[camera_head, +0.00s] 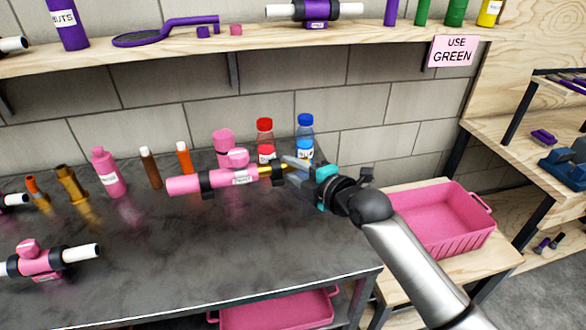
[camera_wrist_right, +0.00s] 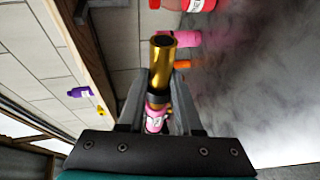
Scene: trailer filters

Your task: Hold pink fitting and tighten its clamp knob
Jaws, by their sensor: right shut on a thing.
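The pink fitting (camera_head: 212,181) is a pink tube with a label, black rings and a brass end piece (camera_head: 265,170) at its right. A pink clamp knob (camera_head: 238,157) shows on top of it. My right gripper (camera_head: 287,169) is shut on the brass end, near a black ring. In the right wrist view the brass tube (camera_wrist_right: 162,62) stands between the fingers (camera_wrist_right: 160,98), with the labelled pink part (camera_wrist_right: 156,122) beyond it. The fitting lies roughly level; whether it touches the table is unclear. My left gripper is not in view.
On the dark table (camera_head: 200,250) stand a red-capped bottle (camera_head: 265,135), a blue-capped bottle (camera_head: 305,135) and a pink bottle (camera_head: 108,172). Another pink clamp with white pipe (camera_head: 42,262) is at left. A pink crate (camera_head: 445,222) stands at right.

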